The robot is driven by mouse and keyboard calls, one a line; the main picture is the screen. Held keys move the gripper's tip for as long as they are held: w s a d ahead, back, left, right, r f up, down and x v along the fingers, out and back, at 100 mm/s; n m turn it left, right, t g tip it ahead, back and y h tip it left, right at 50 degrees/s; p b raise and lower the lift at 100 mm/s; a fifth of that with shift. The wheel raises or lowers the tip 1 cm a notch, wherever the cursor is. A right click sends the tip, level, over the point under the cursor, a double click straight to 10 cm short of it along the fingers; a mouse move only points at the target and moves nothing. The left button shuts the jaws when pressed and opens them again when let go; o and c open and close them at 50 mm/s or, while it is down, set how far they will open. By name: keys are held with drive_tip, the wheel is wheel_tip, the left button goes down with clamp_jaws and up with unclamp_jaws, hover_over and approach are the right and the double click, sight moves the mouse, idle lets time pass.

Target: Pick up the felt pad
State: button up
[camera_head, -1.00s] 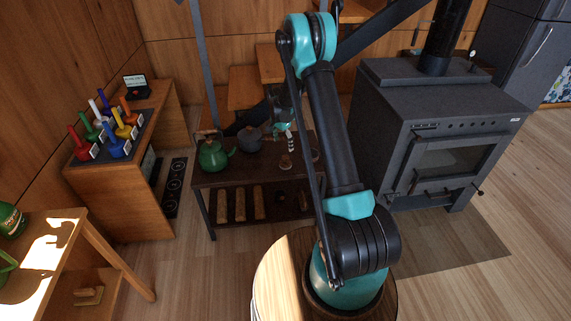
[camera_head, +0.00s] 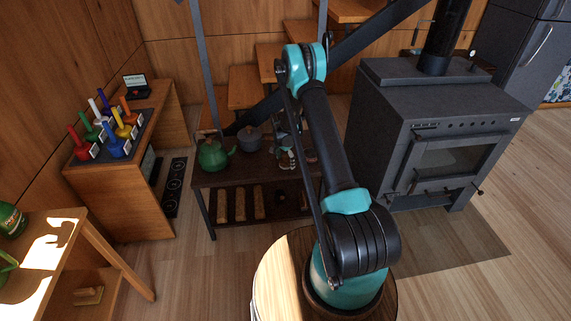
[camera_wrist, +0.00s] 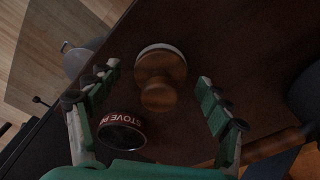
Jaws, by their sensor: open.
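The felt pad (camera_wrist: 160,80) appears to be the piece with a turned wooden knob and a pale round base. In the wrist view it stands on the dark brown low table (camera_wrist: 235,45). My gripper (camera_wrist: 158,72) is open, with one green-padded finger on each side of the knob and visible gaps to both. Nothing is held. In the head view my gripper (camera_head: 287,158) is low over the right part of the table (camera_head: 240,172) and largely covers the pad.
A round tin lettered "STOVE" (camera_wrist: 122,132) sits close beside my left finger in the wrist view. A green kettle (camera_head: 212,156) and a grey pot (camera_head: 250,139) stand left of my gripper. The black stove (camera_head: 440,125) is to the right.

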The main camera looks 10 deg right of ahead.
sight(286, 156)
drive_tip(key=c, duration=1.3)
drive_tip(key=shift+o, duration=0.2)
wheel_tip(286, 156, up, 20)
drive_tip(key=o, duration=0.5)
drive_tip(key=c, duration=0.4)
